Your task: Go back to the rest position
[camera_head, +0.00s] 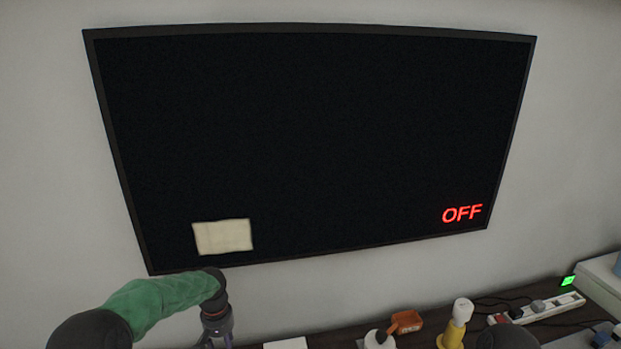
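My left arm comes in from the lower left with a green sleeve. Its gripper (216,341) points down at the bottom edge, in front of the wall below the screen. The fingers are mostly cut off by the frame, so I cannot tell whether they are open or shut, or whether they hold anything. My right gripper is not in view.
A large black screen (310,130) on the wall shows a red "OFF" and a cream rectangle. Below, a dark tabletop (545,332) holds a power strip (545,309), a yellow-and-white bottle (456,322), an orange-brown container (407,322) and a white bottle (380,340).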

